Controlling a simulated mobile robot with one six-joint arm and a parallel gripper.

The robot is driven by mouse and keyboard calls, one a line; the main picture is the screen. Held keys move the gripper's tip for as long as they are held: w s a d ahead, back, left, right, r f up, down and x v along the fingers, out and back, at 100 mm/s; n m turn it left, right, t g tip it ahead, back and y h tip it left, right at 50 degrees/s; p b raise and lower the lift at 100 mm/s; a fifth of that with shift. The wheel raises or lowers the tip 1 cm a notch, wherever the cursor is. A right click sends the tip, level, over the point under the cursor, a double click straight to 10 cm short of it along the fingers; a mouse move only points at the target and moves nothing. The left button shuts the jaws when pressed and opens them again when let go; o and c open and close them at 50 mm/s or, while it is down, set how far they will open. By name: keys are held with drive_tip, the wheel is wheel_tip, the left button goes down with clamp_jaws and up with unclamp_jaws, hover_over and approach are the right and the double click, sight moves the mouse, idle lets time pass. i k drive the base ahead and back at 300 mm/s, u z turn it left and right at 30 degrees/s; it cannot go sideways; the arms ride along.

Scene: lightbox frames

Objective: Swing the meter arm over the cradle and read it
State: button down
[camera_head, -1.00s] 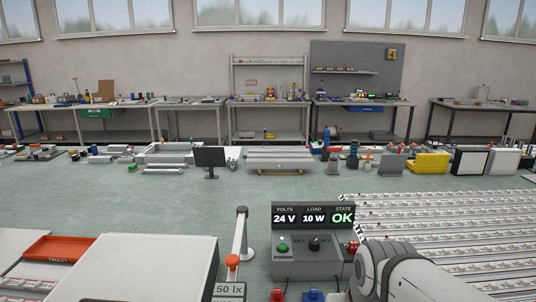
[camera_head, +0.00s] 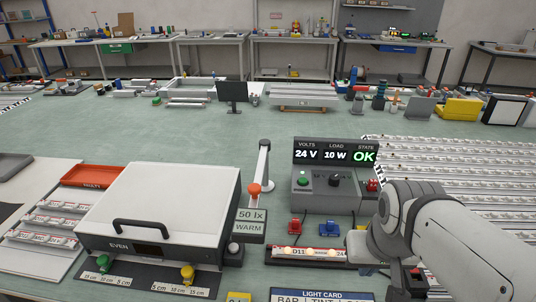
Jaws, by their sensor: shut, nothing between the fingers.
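The meter arm (camera_head: 262,164) is a grey bar with an orange knob (camera_head: 254,188) at its near end, beside the white box. A meter display (camera_head: 250,222) just below the knob reads "50 lx WARM". A lit LED bar marked D11 (camera_head: 305,254) lies right of the display, in what looks like the cradle; its right end is hidden by my arm. The power unit (camera_head: 330,180) reads 24 V, 10 W, OK. My gripper (camera_head: 405,284) is shut and empty at the lower right, right of the bar and apart from the meter arm. Its fingertips are hard to make out.
A white box (camera_head: 165,200) with a black handle and an "EVEN" display stands at left. Red and blue connectors (camera_head: 297,227) sit before the power unit. More strips (camera_head: 450,165) fill the right.

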sight(250, 224)
drive_tip(key=u, duration=0.1)
drive_tip(key=k, duration=0.5)
drive_tip(key=z, duration=1.45)
drive_tip(key=k, duration=0.75)
drive_tip(key=u, duration=1.3)
drive_tip(key=i, duration=1)
drive_tip(key=u, duration=0.05)
